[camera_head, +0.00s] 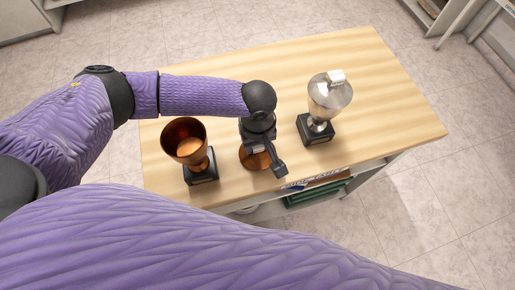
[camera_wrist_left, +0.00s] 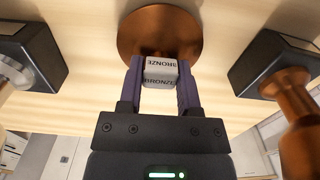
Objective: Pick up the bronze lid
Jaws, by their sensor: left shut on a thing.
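The bronze lid (camera_head: 252,160) is a copper-coloured disc over the tabletop between the two trophies. I cannot tell whether it touches the wood. In the left wrist view the lid (camera_wrist_left: 150,28) carries a white cube knob (camera_wrist_left: 161,72) marked BRONZE. My left gripper (camera_head: 262,150) points down over the lid and hides part of it. In the wrist view its fingers (camera_wrist_left: 160,85) are shut on the knob, one on each side. The bronze cup (camera_head: 185,138) stands upright and open on a black base to the left. My right gripper is not in view.
A silver trophy (camera_head: 328,98) with a white-knobbed lid stands right of my gripper on a black base. The wooden table (camera_head: 390,110) is clear at the back and right. A shelf under its front edge holds green items (camera_head: 315,195).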

